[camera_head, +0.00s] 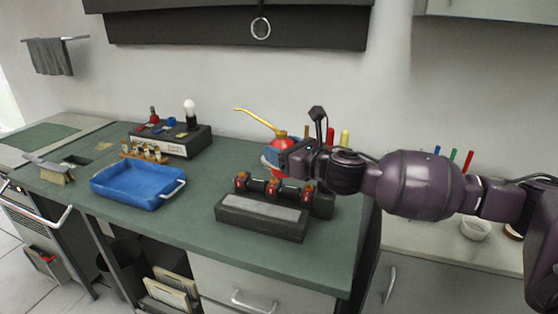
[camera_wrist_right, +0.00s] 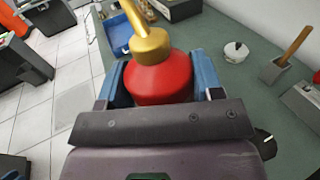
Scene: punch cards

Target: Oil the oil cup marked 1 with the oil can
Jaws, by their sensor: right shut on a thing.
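The oil can (camera_head: 281,144) has a red body and a long yellow spout pointing up and left. My right gripper (camera_head: 270,158) is shut on its body, with blue fingers on both sides. In the right wrist view the oil can (camera_wrist_right: 160,82) sits between the fingers. I cannot read the cup numbers. My left gripper is out of view.
A blue tray (camera_head: 137,196) lies left of the block, with free green countertop between. A dark box with a white bulb (camera_head: 189,107) stands behind the tray. A brush (camera_head: 50,172) lies at the far left. Coloured upright handles (camera_head: 345,138) stand behind my right arm.

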